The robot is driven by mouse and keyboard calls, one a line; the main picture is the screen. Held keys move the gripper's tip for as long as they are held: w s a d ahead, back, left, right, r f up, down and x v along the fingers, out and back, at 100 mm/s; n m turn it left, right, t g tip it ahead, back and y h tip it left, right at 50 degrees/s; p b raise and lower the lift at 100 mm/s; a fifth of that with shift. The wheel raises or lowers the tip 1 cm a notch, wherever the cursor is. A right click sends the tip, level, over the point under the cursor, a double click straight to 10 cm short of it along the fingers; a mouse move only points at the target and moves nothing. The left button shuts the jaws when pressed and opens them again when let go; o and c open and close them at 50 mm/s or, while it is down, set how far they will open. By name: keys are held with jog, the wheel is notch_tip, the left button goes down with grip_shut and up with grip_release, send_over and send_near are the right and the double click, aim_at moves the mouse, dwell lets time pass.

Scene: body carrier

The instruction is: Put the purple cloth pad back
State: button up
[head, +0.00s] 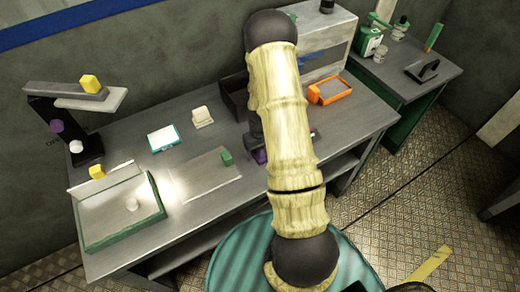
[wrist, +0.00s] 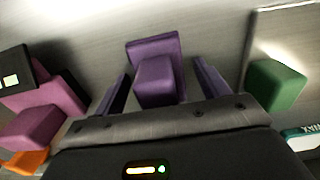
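The purple cloth pad (wrist: 153,48) shows in the wrist view as a flat purple piece with a raised purple block on it, resting on the grey worktop. My gripper (wrist: 160,70) is open. Its two purple fingers stand on either side of the raised block, with gaps visible on both sides. I cannot tell the fingers' exact height over the worktop. In the head view my arm hides most of the gripper, and only a small purple patch (head: 260,156) shows beside it; I cannot tell whether this is pad or finger.
A magenta block piece (wrist: 35,125) lies left of my gripper, and a green block (wrist: 275,85) stands to the right. The worktop also holds a grey board (head: 195,178), a green-edged tray (head: 160,207), a white-and-teal pad (head: 163,138) and an orange-framed tray (head: 330,90).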

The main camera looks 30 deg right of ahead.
jog(key=shift+w+r, duration=0.1)
jog(key=shift+r, duration=0.6)
notch_tip(320, 180, up, 16)
jog(key=s+b, duration=0.1)
jog(key=b, duration=0.2)
jog(key=shift+s+d+r+b, duration=0.15)
jog(key=shift+d+b, duration=0.05)
jog(key=shift+b, duration=0.1)
jog(key=s+a+r+t, duration=0.2)
jog(key=s+a+r, duration=0.1)
jog(key=s+a, duration=0.8)
jog(key=a, duration=0.3)
jog(key=shift+r+t, duration=0.3)
jog(key=shift+s, duration=0.1)
dwell(0.4)
